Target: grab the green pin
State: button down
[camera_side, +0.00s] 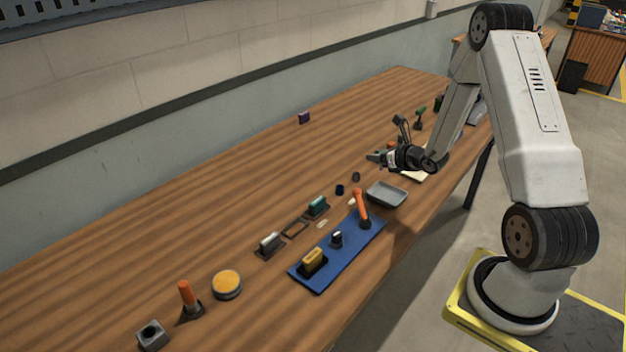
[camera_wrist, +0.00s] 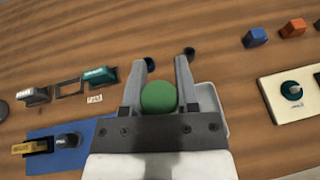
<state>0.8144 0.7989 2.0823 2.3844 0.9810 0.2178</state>
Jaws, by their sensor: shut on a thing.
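In the wrist view a round green end (camera_wrist: 158,97), which looks like the green pin seen end-on, sits between the fingers of my gripper (camera_wrist: 161,60). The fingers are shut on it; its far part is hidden. In the side view my gripper (camera_side: 374,157) is above the table, behind the grey tray, with its fingers pointing left. The pin cannot be made out there. Another green-topped piece (camera_side: 421,110) stands upright farther back in the side view.
A grey tray (camera_side: 374,197) lies close by, partly under my gripper in the wrist view. A blue mat (camera_side: 318,283) holds a yellow block, a dark knob and an orange handle. Two small dark cylinders (camera_side: 340,190) (camera_side: 356,177) stand nearby. The wall-side table is mostly clear.

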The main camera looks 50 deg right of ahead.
jog(key=shift+s+a+r, duration=0.1)
jog(key=shift+s+a, duration=0.05)
jog(key=shift+s, duration=0.1)
dwell(0.6)
